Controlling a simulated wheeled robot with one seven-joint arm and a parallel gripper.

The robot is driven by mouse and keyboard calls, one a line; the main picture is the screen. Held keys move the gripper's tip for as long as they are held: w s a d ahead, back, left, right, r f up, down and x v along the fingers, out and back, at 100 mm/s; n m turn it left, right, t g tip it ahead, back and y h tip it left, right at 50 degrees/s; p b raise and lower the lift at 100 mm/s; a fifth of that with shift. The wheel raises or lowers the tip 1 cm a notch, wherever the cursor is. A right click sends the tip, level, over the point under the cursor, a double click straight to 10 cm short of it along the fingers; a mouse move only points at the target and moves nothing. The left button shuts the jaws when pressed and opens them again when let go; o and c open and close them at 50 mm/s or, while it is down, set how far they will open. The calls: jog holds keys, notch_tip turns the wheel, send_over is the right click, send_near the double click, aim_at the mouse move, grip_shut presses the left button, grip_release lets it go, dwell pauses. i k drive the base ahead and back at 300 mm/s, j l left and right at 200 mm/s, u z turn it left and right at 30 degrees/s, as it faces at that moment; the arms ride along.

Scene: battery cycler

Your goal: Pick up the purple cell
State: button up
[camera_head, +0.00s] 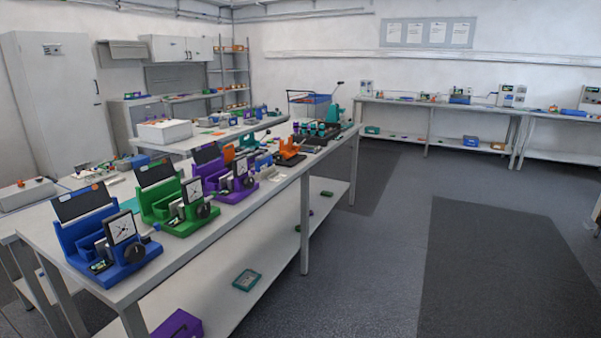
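A purple station (235,192) with a dark tilted panel and a white dial stands on the near long table, behind the green and blue ones. A purple box-like thing (177,325) lies on the table's lower shelf at the bottom edge, partly cut off. Small parts sit in the stations, but they are too small to tell which, if any, is a purple cell. My gripper is not in view.
The long table (181,258) bears a blue station (100,250), a green station (165,205), and orange and teal devices farther back. A teal tray (246,280) lies on its lower shelf. Open floor (385,245) and a dark mat (505,275) are to the right.

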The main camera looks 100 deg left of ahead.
aim_at(250, 162)
jog(key=u, duration=2.05)
jog(key=i+j+u, duration=0.15)
jog(key=i+u, duration=0.2)
jog(key=u, duration=0.15)
jog(key=i+u, duration=0.45)
jog(key=k, duration=0.1)
